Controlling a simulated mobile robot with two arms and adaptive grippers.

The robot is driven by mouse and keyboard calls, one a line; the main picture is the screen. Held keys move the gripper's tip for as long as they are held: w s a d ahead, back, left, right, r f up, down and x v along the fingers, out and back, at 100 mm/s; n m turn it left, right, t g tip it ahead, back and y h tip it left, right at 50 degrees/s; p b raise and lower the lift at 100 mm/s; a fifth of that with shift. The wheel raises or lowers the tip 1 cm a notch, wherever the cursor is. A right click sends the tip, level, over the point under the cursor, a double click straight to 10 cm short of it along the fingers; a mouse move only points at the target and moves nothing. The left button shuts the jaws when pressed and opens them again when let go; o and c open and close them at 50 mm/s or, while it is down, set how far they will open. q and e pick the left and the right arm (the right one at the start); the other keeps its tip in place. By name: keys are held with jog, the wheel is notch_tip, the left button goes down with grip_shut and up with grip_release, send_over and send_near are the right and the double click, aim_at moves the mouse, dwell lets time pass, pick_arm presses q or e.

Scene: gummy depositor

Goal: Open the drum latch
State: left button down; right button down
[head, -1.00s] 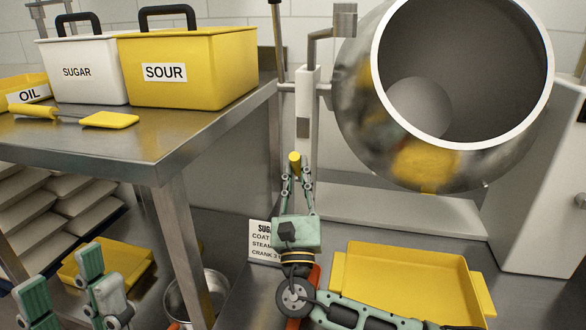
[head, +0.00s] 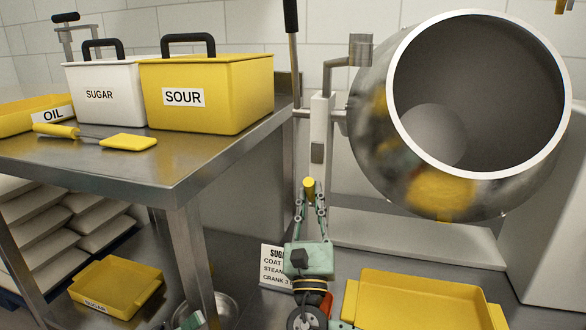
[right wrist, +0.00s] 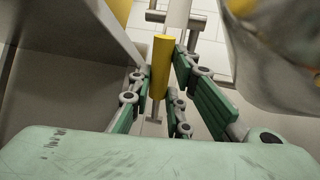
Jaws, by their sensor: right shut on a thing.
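The steel drum (head: 368,140) stands at the right in the head view, its wide round mouth facing me. A pale upright post (head: 322,130) is at its left side. My right gripper (head: 311,203) is below the post, shut on a yellow cylindrical handle (head: 309,186). In the right wrist view the yellow handle (right wrist: 160,68) stands between the green fingers of my right gripper (right wrist: 156,90), on a thin metal stem. I cannot tell how the handle joins the drum. Only a green bit of my left gripper (head: 192,321) shows at the bottom edge.
A steel table (head: 190,165) at the left holds a white SUGAR bin (head: 100,98), a yellow SOUR bin (head: 235,95), an OIL tray (head: 18,120) and a yellow scraper (head: 128,142). A yellow tray (head: 425,300) lies below the drum, near a printed card (head: 275,268).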

aim_at(312, 195)
pick_arm(q)
jog(key=w+a+f+n+t+y, duration=0.1)
jog(key=w+a+n, duration=0.1)
jog(key=a+n, duration=0.25)
jog(key=w+a+f+n+y, duration=0.2)
jog(key=w+a+n, duration=0.1)
jog(key=a, duration=0.2)
jog(key=w+a+r+n+t+h, duration=0.1)
jog(key=w+a+r+n+t, duration=0.25)
jog(key=w+t, duration=0.2)
jog(key=w+a+r+n+t, duration=0.2)
jog(key=w+a+n+t, duration=0.1)
jog(key=w+n+t, duration=0.3)
jog(key=w+d+r+m+y, duration=0.1)
jog(key=w+d+r, duration=0.3)
jog(key=d, duration=0.6)
jog(key=w+d+r+m+y, duration=0.1)
jog(key=w+d+r, duration=0.3)
jog(key=d, duration=0.6)
jog(key=w+d+r+m+t+y, duration=0.1)
jog(key=w+d+r, duration=0.3)
jog(key=d, duration=0.6)
jog(key=shift+w+d+m, duration=0.4)
jog(key=shift+w+m, duration=0.1)
jog(key=shift+w, duration=0.2)
